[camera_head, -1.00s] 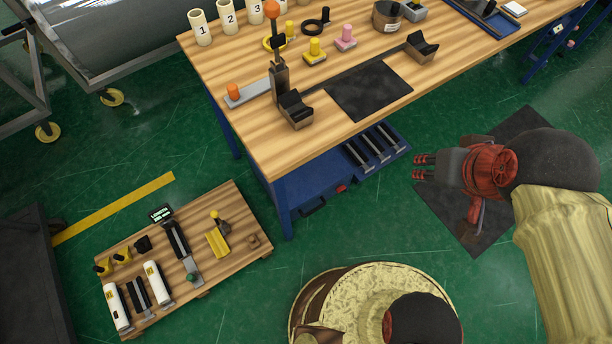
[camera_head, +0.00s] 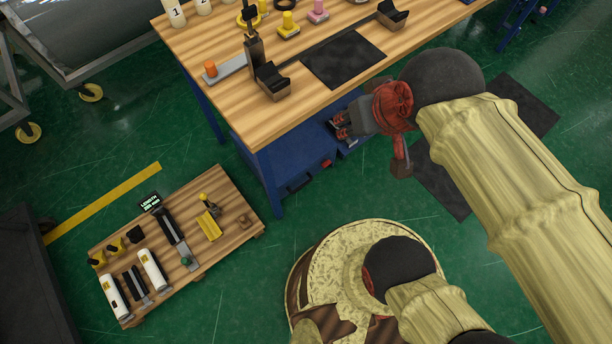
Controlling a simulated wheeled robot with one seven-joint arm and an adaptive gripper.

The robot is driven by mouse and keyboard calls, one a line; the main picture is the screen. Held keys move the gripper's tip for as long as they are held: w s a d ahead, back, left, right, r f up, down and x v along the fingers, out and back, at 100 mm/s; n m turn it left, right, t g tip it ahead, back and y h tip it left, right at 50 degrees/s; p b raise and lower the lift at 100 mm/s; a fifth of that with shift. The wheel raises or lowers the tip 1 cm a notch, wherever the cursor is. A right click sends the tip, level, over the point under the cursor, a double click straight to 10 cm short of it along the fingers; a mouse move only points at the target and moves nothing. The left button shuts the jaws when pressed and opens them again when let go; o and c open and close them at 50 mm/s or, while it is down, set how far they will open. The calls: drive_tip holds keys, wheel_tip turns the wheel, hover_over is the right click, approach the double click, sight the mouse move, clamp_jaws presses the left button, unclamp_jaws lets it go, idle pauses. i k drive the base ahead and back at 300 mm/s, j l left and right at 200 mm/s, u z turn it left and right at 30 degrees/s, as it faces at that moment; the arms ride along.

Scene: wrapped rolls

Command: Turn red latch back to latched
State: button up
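A small red part (camera_head: 326,163), which looks like the red latch, shows on the front of the blue drawer unit (camera_head: 265,150) under the workbench. It is too small to tell which way it is turned. A black handle (camera_head: 299,184) is on the same front, to its left and lower in the picture. My gripper (camera_head: 338,129) is just above and right of the red part in the picture, in front of the bench's edge. It covers part of the drawer unit's right end. Its fingertips are too small to tell their opening, and I see nothing held.
The wooden workbench (camera_head: 235,108) carries a lever fixture, black V-blocks (camera_head: 272,82) and a dark mat (camera_head: 343,58). A low wooden platform (camera_head: 230,237) with rolls and tools stands at lower left. Green floor lies clear between platform and bench.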

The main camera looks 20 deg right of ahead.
sight(325, 163)
drive_tip(key=k+l+u, duration=0.25)
drive_tip(key=l+u, duration=0.2)
drive_tip(key=l, duration=0.25)
drive_tip(key=k+l+u, duration=0.25)
